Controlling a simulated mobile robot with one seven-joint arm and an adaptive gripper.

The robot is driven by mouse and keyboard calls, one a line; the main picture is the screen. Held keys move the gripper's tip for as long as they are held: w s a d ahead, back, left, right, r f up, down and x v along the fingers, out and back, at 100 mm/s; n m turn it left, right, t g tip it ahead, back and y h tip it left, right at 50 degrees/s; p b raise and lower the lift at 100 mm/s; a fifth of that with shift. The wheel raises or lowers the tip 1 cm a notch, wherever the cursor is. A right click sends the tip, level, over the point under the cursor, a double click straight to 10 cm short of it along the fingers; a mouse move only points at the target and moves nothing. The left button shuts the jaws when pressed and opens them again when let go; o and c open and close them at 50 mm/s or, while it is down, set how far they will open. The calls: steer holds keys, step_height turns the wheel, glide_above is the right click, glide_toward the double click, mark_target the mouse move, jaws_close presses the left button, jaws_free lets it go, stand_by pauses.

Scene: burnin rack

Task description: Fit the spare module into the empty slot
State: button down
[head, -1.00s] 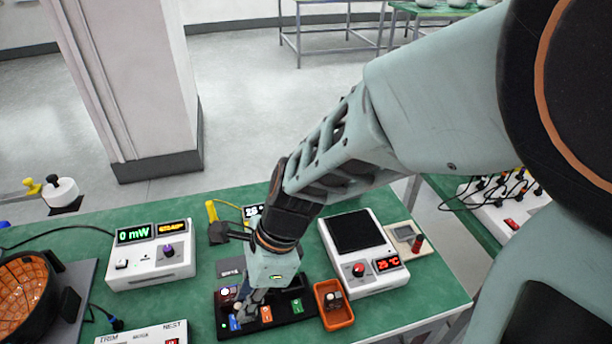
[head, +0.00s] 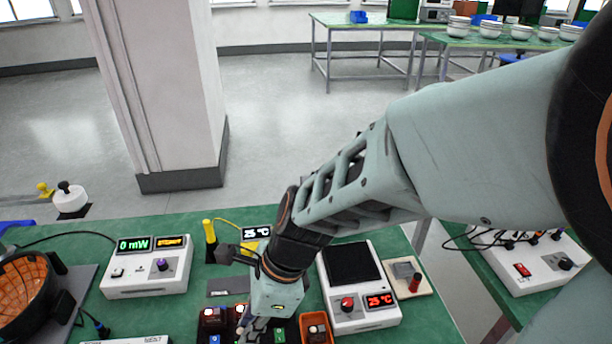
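The dark rack (head: 196,341) lies at the bottom edge of the head view, partly cut off. A module with a blue label (head: 214,339) sits at its left, and a green-labelled module (head: 279,336) at its right. My gripper (head: 247,336) points down over the rack between these two labels. Its fingertips are at the picture's bottom edge, and I cannot tell whether they are open or hold anything. The gripper hides the middle of the rack. I cannot make out the empty slot or which module is the spare.
An orange bin (head: 315,318) with a small dark item stands right of the rack. A white unit (head: 362,318) reading 25 °C is beyond it. A white meter (head: 150,280) reading 0 mW stands left.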

steer(key=w+d+f, duration=0.1)
steer(key=w+f, duration=0.2)
steer(key=w, duration=0.1)
steer(key=w+f, duration=0.4)
steer(key=w, duration=0.1)
steer(key=w+d+f, duration=0.1)
steer(key=w+f, duration=0.2)
steer(key=w, duration=0.1)
steer(key=shift+w+d+f+b, duration=0.15)
steer(key=shift+w+d+b, duration=0.1)
steer(key=shift+d+b, duration=0.1)
steer(key=shift+a+f, duration=0.1)
steer(key=shift+f, duration=1.2)
steer(key=shift+f, duration=0.1)
steer(key=c, duration=2.3)
jaws_free()
steer(key=shift+f+b, duration=0.1)
steer(key=shift+b, duration=0.2)
steer(key=o, duration=0.5)
steer(key=shift+c, duration=0.2)
